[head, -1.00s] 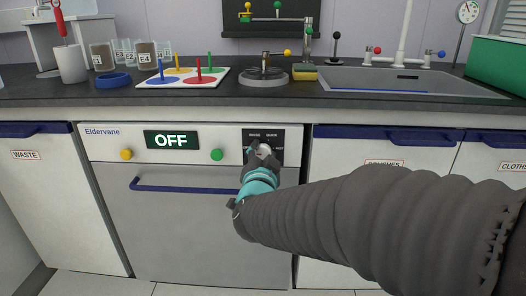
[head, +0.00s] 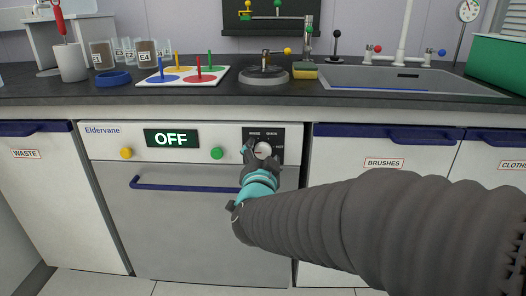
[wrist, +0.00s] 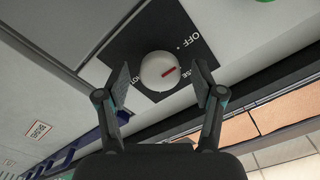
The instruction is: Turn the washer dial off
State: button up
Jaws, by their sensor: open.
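The washer (head: 190,225) has a shut door, and its display (head: 172,139) reads OFF. Its white round dial (head: 263,150) sits on a dark panel at the washer's upper right. In the wrist view the dial (wrist: 158,71) shows a red mark on its right side, pointing right and slightly up; the OFF label lies to its upper right. My gripper (head: 261,157) is in front of the dial. In the wrist view my gripper (wrist: 161,76) is open, one finger on each side of the dial, with visible gaps and nothing held.
A yellow button (head: 126,154) and a green button (head: 217,154) flank the display. A blue door handle (head: 185,187) runs below. The dark counter (head: 120,94) above carries several items. Cupboards labelled WASTE and BRUSHES stand on either side.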

jog(key=s, duration=1.1)
jog(key=shift+a, duration=0.15)
